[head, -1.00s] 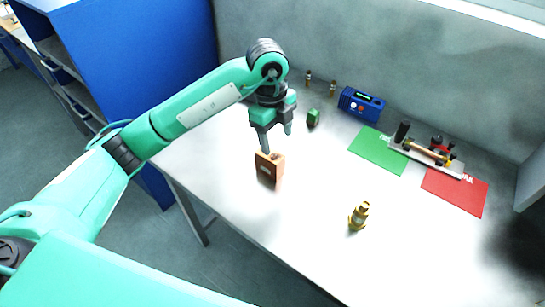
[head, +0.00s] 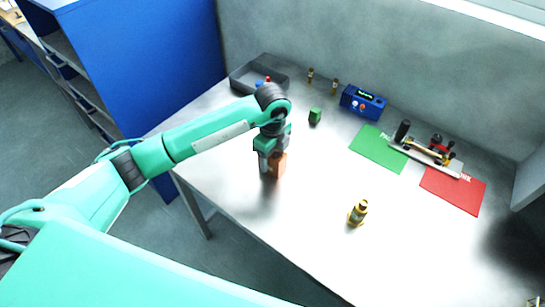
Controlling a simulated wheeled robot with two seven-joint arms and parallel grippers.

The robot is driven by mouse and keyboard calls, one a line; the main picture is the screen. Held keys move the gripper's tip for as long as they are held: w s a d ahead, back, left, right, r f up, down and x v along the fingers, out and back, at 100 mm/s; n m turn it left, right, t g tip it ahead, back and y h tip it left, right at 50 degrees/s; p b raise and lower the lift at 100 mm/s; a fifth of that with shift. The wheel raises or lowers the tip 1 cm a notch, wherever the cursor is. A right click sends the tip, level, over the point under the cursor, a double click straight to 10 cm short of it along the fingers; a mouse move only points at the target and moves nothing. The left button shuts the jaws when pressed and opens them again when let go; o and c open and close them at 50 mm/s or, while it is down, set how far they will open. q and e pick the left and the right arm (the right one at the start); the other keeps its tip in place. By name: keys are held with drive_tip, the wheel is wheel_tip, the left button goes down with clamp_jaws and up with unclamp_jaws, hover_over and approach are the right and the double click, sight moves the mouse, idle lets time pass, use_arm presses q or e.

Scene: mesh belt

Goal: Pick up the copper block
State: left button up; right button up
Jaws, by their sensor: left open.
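The copper block (head: 280,167) stands on the table in the head view, left of the table's middle. My left gripper (head: 270,168) is open and lowered right at the block, with its fingers at the height of the block. One finger shows at the block's left side and covers part of it. The other finger is hidden, so I cannot tell whether the block is between the fingers or whether they touch it. My right gripper is not in view.
A brass fitting (head: 357,213) stands toward the front. A small green block (head: 315,116) and blue device (head: 362,102) stand behind. A grey tray (head: 245,87) is at the back left. Green (head: 375,150) and red (head: 452,190) mats flank a fixture on the right.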

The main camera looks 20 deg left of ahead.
use_arm(q)
drive_tip(key=shift+f, duration=1.1)
drive_tip(key=c, duration=1.2)
drive_tip(key=shift+r, duration=0.15)
drive_tip(key=shift+c, duration=0.2)
